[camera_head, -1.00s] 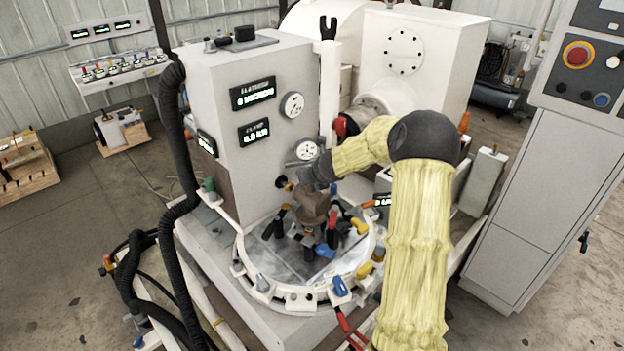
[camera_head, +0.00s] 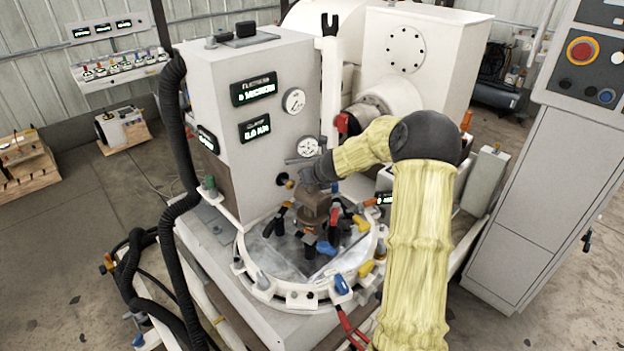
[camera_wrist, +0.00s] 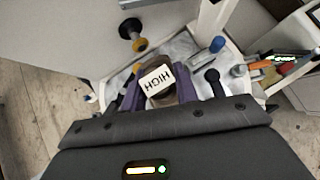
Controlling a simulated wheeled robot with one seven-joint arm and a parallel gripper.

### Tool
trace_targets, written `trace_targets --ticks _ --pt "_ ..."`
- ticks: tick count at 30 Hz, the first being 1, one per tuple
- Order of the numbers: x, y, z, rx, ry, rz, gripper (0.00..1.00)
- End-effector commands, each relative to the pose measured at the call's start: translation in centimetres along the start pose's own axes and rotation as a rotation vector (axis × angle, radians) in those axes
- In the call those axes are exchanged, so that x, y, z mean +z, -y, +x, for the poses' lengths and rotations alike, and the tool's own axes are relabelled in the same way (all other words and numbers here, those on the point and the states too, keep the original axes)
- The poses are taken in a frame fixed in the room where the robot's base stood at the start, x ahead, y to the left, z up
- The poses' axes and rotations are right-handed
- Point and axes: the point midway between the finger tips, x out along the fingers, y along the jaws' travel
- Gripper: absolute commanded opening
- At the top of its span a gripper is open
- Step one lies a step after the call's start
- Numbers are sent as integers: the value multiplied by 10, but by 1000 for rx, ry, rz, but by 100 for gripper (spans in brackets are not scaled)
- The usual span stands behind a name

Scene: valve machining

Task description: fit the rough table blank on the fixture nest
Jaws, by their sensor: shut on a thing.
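The rough blank (camera_head: 313,205) is a brown, roughly cylindrical casting over the middle of the round fixture table. In the wrist view the blank (camera_wrist: 158,98) sits between the purple fingers of my gripper (camera_wrist: 160,92), with a white plate marked "HIGH" on top. My gripper is shut on it; from the head camera my wrist mostly hides the fingers. The fixture nest (camera_head: 312,238) lies under the blank, ringed by clamps with black, blue, orange and red handles. I cannot tell whether the blank touches the nest.
A white ring (camera_head: 262,290) with lugs and coloured clips surrounds the table. A grey machine housing (camera_head: 250,130) with displays and gauges stands close behind. A white spindle unit (camera_head: 400,90) is behind my arm, and a control cabinet (camera_head: 535,190) stands at right.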

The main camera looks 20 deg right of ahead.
Motion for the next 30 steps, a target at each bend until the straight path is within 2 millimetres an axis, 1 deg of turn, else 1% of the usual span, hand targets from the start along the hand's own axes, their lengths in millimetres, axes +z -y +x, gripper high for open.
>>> trace_targets --ticks 1,18,19,22,23,29,30 --pt "2 0 0 -1 5 -2 0" --pt "-4 0 6 -1 6 -2 0" --pt "-4 0 6 0 6 -2 32" --pt "-4 0 6 0 5 -2 51" --pt "-5 0 6 0 4 -2 55" --pt "-6 0 7 0 2 -1 55" --pt "-9 0 8 1 -4 1 55"
